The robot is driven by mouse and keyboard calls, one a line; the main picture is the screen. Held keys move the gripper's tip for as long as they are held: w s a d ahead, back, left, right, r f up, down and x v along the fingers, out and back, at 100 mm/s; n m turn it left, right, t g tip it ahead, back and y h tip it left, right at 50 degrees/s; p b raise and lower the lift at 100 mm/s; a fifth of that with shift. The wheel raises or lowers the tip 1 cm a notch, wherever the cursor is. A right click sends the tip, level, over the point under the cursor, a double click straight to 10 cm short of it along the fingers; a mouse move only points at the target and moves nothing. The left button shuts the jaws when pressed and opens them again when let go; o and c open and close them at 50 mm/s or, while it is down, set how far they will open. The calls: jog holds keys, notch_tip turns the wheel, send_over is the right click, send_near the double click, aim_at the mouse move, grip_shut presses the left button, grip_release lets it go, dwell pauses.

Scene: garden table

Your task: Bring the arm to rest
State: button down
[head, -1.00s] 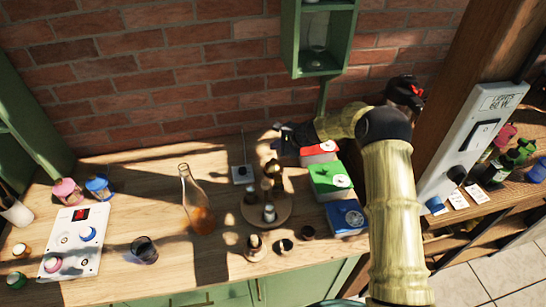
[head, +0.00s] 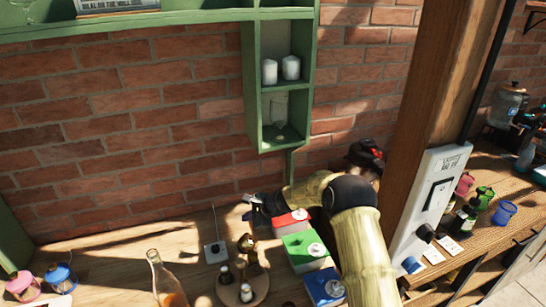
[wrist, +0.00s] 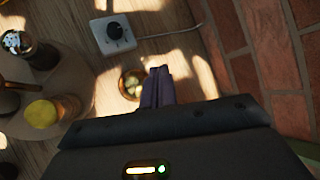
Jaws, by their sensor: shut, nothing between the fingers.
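My gripper (head: 256,211) is over the back of the wooden table, close to the brick wall. My bamboo-textured arm comes up at the right and bends left behind the coloured boxes. In the wrist view the dark fingers (wrist: 157,78) are together with nothing between them. A small round bowl (wrist: 126,81) with pale contents shows just beside the fingertips; I cannot tell the gap to it.
A red box (head: 290,222), green box (head: 304,252) and blue box (head: 325,289) stand close to my arm. A round wooden tray (head: 262,285) holds small jars. A bottle (head: 168,283), white knob plate (head: 216,253), green wall shelf (head: 248,90) and wooden post (head: 425,110) stand around.

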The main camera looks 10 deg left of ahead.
jog(key=s+d+r+n+h, duration=0.3)
jog(key=s+d+r+n, duration=0.15)
jog(key=s+d, duration=0.45)
jog(key=s+d+r+n+h, duration=0.2)
jog(key=s+d+r+n, duration=0.3)
jog(key=d, duration=0.6)
jog(key=s+d+r+n+h, duration=0.1)
jog(key=s+d+r+n, duration=0.1)
jog(key=s+d, duration=0.4)
jog(key=s+d+r+n+g+h, duration=0.1)
jog(key=s+d, duration=0.5)
jog(key=s, duration=0.7)
jog(key=shift+s+r+n+h, duration=0.2)
jog(key=shift+r+n+h, duration=0.15)
jog(key=shift+n+h, duration=0.3)
